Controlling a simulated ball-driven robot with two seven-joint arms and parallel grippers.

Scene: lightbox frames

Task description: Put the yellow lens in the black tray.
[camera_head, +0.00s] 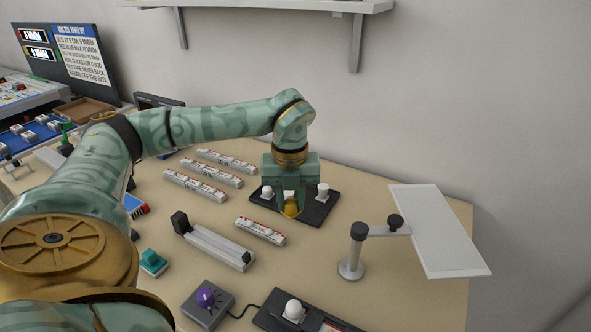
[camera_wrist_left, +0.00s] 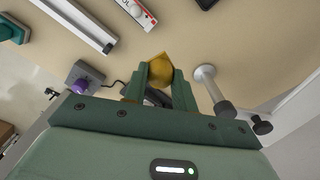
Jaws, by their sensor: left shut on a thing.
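My left gripper (camera_head: 291,203) points down and is shut on the yellow lens (camera_head: 291,209). In the left wrist view the lens (camera_wrist_left: 158,67) sits between the two green fingers, with bare table behind it. In the head view the gripper and lens overlap a flat black tray (camera_head: 315,213), hiding its middle. Two small white pieces (camera_head: 267,192) (camera_head: 322,190) show on the tray, one on each side of the gripper. The lens's height over the table is hard to tell. My right gripper is not in view.
A red-and-white bar (camera_head: 260,231) lies in front of the tray. A lamp-like post (camera_head: 351,262) with a white panel (camera_head: 437,228) stands right. A purple-knob box (camera_head: 207,302) and a black board (camera_head: 268,319) are in front. Several more bars lie left.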

